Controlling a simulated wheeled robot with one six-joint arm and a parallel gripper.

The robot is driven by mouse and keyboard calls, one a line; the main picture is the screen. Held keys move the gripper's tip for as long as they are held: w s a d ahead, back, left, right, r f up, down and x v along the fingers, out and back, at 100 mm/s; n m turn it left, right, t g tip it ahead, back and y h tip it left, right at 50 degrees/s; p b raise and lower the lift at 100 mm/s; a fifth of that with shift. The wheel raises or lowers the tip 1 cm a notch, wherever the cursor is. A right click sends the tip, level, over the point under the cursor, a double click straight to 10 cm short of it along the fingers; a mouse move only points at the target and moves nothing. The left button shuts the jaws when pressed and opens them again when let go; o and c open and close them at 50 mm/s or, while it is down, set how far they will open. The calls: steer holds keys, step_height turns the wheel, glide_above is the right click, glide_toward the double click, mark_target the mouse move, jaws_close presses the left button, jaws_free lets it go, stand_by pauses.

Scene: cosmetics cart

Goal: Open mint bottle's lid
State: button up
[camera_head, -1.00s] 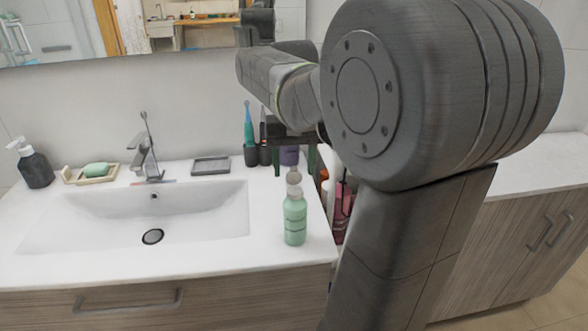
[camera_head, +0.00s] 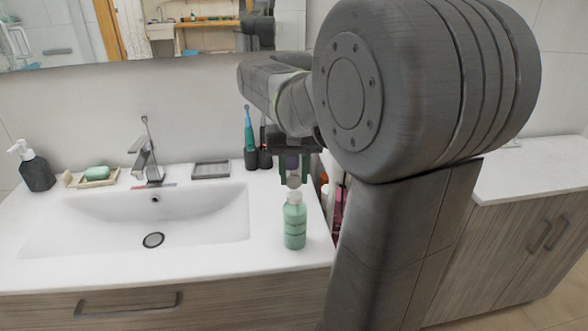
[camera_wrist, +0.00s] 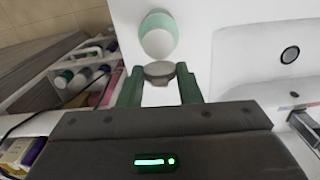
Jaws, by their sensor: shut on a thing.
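The mint bottle (camera_head: 294,226) stands upright on the counter by the right end of the sink. It is pale green with dark lettering. Its greyish lid (camera_head: 293,181) is at the top, between the two green fingers of my gripper (camera_head: 293,176). My gripper reaches in from behind the bottle and is shut on the lid. In the wrist view, the lid (camera_wrist: 159,70) sits between the fingertips (camera_wrist: 160,84), with the bottle (camera_wrist: 158,34) beyond it. I cannot tell whether the lid still touches the bottle's neck.
The sink basin (camera_head: 90,222) lies left of the bottle. A toothbrush holder (camera_head: 251,158), grey soap dish (camera_head: 211,170), faucet (camera_head: 148,160), green soap (camera_head: 97,173) and dark dispenser (camera_head: 37,173) stand along the back. A cart with bottles (camera_wrist: 75,78) is close beside the counter.

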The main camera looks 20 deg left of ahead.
steer(key=p, duration=0.1)
steer(key=g+p, duration=0.1)
steer(key=p, duration=0.1)
steer(key=shift+w+a+r+h, duration=0.15)
steer(key=shift+w+r+h, duration=0.15)
steer(key=shift+h, duration=0.1)
steer(key=shift+f+g+p, duration=0.3)
steer(key=shift+g+p, duration=0.2)
steer(key=shift+p, duration=0.4)
steer(key=shift+f, duration=0.1)
steer(key=o, duration=1)
steer(key=v, duration=1.4)
steer(key=shift+a, duration=0.2)
